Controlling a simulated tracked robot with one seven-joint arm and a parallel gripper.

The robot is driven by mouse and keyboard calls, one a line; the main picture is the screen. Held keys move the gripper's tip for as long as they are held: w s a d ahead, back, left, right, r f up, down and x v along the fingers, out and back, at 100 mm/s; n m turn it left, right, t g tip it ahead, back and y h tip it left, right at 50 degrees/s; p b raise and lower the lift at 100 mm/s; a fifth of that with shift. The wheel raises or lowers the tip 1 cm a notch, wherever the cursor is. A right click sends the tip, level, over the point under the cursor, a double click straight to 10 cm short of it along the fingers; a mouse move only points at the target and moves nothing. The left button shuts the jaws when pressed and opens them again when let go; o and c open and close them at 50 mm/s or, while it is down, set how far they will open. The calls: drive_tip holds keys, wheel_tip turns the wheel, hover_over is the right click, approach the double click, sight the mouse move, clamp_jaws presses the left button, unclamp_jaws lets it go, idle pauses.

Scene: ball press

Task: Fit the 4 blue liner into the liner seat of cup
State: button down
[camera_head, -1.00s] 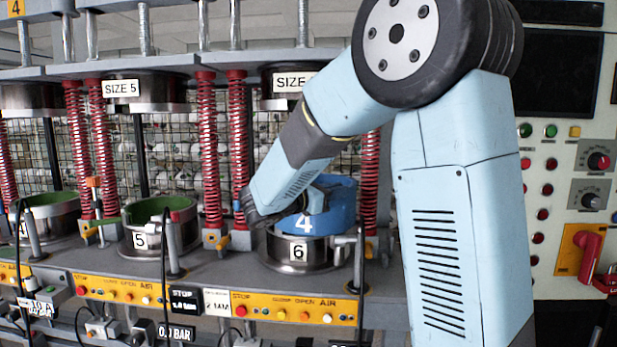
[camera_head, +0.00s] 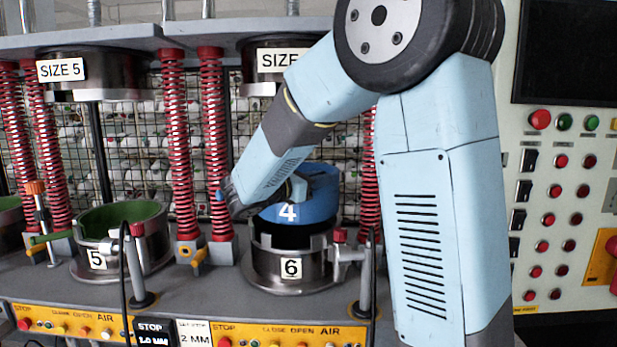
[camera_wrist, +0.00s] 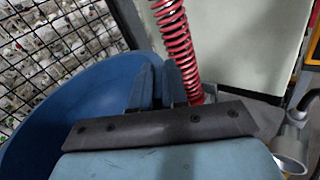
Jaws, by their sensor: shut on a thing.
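A blue liner (camera_head: 312,207) marked 4 is a ring held above the metal cup marked 6 (camera_head: 262,262). A dark band shows between the liner's lower edge and the cup's front rim. I cannot tell whether they touch. My gripper (camera_head: 297,192) is at the liner's near side, partly hidden by my wrist. In the wrist view my gripper (camera_wrist: 160,88) is shut on the liner wall, and the blue liner (camera_wrist: 35,135) curves away to the left. The inside of cup 6 is mostly hidden.
Cup 5 (camera_head: 150,255) with a green liner (camera_head: 105,215) stands to the left. Red springs (camera_head: 215,150) rise beside the cups. A SIZE press head (camera_head: 262,75) hangs above cup 6. A red-capped clamp (camera_head: 338,237) is at its right side. A control panel (camera_head: 560,190) is at right.

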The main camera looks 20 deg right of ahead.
drive_tip(key=shift+w+a, duration=0.1)
drive_tip(key=shift+w, duration=0.05)
drive_tip(key=shift+a, duration=0.25)
drive_tip(key=shift+f, duration=0.9)
drive_tip(key=shift+f, duration=0.2)
idle(1.0)
